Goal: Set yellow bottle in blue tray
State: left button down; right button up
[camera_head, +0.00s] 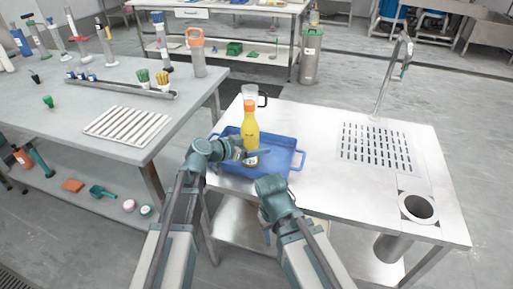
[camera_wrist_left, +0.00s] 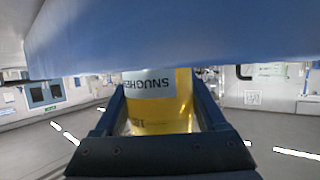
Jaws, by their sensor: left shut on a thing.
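The yellow bottle (camera_head: 250,129) has an orange cap and stands upright over the left part of the blue tray (camera_head: 287,140). My left gripper (camera_head: 247,157) is shut around its lower part. In the left wrist view, which is upside down, the bottle (camera_wrist_left: 160,118) shows its label between the fingers (camera_wrist_left: 160,100). The blue tray wall (camera_wrist_left: 160,38) hides the bottle's base there, so I cannot tell whether it touches the tray floor. My right gripper (camera_head: 268,190) is near the table's front edge; its fingers are not clear.
A clear jug (camera_head: 250,94) with a black handle stands behind the bottle. The steel table (camera_head: 325,130) is bare right of the tray, up to a drain grate (camera_head: 375,148) and a round hole (camera_head: 418,207). Another table (camera_head: 60,110) with bottles and a rack stands at left.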

pick_arm(q)
jog(key=shift+f, duration=0.2)
grip_release()
jog(key=shift+r, duration=0.1)
jog(key=shift+r, duration=0.3)
jog(key=p+v, duration=0.4)
jog(key=v, duration=0.8)
jog(key=shift+f+p, duration=0.2)
jog(key=shift+p, duration=0.15)
